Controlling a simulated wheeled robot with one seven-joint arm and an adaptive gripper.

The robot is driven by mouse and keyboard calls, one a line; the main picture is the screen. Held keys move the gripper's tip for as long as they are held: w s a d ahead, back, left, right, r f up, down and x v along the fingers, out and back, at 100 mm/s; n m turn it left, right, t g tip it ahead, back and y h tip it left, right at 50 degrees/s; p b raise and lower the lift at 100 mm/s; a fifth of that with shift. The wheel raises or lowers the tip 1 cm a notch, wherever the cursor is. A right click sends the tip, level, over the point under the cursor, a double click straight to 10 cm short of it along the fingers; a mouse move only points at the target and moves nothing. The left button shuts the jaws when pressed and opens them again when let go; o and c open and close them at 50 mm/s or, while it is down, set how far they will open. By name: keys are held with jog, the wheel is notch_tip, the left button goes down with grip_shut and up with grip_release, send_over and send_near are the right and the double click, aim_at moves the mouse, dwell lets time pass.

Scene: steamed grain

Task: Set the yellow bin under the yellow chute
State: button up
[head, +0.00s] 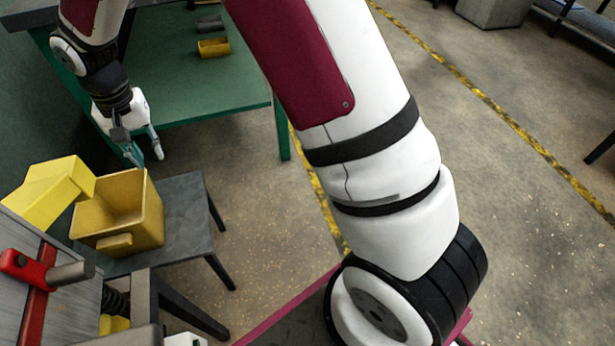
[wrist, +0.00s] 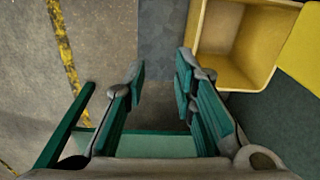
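The yellow bin (head: 150,225) stands upright on a small grey stand, with its handle facing the head camera. It looks empty inside. The yellow chute (head: 45,192) is at its left, and its lower end overlaps the bin's left rim in the picture. I cannot tell whether it is over the opening. My gripper (head: 144,156) points down by the bin's far rim. In the wrist view my gripper (wrist: 160,72) is open with nothing between its fingers. There the bin (wrist: 238,42) lies just right of the right finger, and I cannot tell whether they touch.
The grey stand (head: 187,210) has bare top to the bin's right. A machine with a red lever (head: 30,268) is at front left.

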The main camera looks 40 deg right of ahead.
jog(key=s+d+r+n+h, duration=0.1)
jog(key=s+d+r, duration=1.1)
jog(key=s+r, duration=0.45)
jog(key=s+d+n, duration=0.1)
jog(key=s+d, duration=0.1)
jog(key=s, duration=1)
jog(key=s+d+n, duration=0.1)
jog(key=s+d, duration=0.2)
jog(key=s, duration=0.9)
jog(key=shift+r+y, duration=0.2)
jog(key=shift+y, duration=0.2)
jog(key=shift+w, duration=0.1)
